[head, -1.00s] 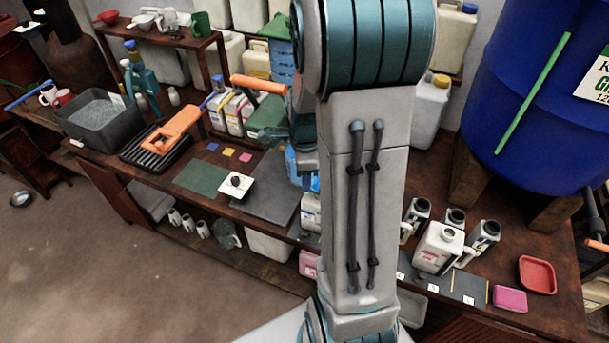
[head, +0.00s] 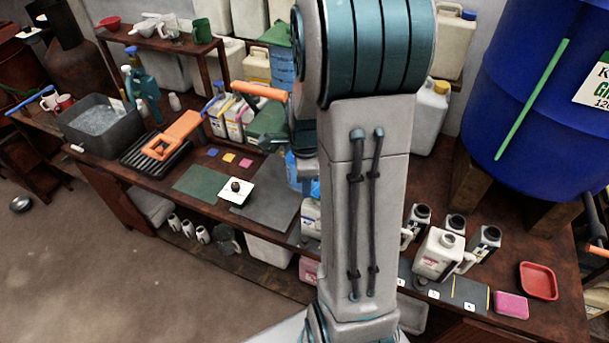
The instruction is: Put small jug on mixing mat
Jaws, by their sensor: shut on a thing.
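My arm fills the middle of the head view, and my gripper is hidden behind it. A light blue thing (head: 293,166) shows in part at the left edge of my arm; I cannot tell whether it is the small jug or whether it is held. A dark grey mat (head: 262,213) and a green mat (head: 200,182) lie side by side on the bench left of my arm. I cannot tell which is the mixing mat. A white square with a dark knob (head: 236,185) lies at the seam of the two mats.
A black rack with an orange frame (head: 175,135) and a grey basin (head: 100,125) stand at the left. A blue drum (head: 535,90) stands behind. The green mat is mostly bare.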

